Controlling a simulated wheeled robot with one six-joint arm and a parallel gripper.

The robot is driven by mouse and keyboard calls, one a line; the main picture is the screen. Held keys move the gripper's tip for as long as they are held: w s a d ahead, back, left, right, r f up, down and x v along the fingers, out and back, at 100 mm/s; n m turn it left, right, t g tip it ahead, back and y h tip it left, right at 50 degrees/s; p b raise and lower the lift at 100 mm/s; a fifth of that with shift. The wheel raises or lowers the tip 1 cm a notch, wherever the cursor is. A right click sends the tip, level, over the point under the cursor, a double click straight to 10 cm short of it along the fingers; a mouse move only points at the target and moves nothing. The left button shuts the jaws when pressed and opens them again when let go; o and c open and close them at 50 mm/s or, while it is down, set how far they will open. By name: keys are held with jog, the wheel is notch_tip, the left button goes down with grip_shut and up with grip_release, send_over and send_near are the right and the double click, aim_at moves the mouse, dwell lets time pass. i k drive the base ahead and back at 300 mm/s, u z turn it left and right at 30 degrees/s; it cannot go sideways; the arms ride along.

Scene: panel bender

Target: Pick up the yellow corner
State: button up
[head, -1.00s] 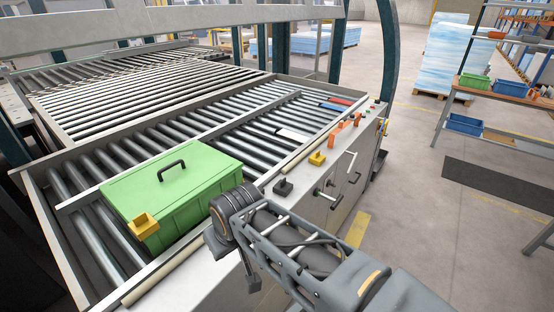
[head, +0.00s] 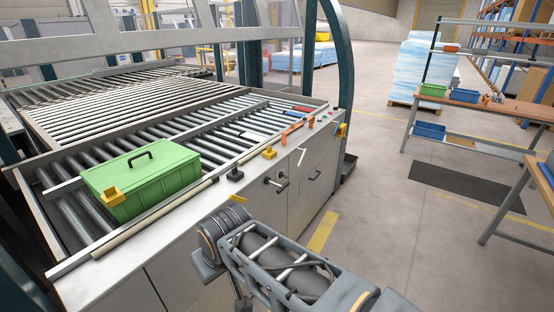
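A yellow corner (head: 269,153) sits on the light ledge along the front of the roller table. Another yellow corner-like piece (head: 112,196) is at the near front corner of the green lidded box (head: 150,178). My gripper end (head: 206,266) is low in front of the cabinet, below and nearer than both pieces and apart from them. Its fingers are hidden or too unclear to read. A small yellow patch (head: 237,198) shows just above my wrist; I cannot tell what it is.
A black block (head: 235,174) and orange pieces (head: 290,131) share the ledge. The roller table (head: 110,105) lies behind, with handles on the cabinet front (head: 312,185). A workbench (head: 470,105) with bins stands at right; open floor lies between.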

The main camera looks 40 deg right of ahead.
aim_at(269, 154)
jog(key=u, duration=1.05)
jog(key=i, duration=0.7)
jog(key=z, duration=2.7)
jog(key=i, duration=0.5)
jog(key=z, duration=1.6)
jog(key=i, duration=1.9)
jog(key=u, duration=2.05)
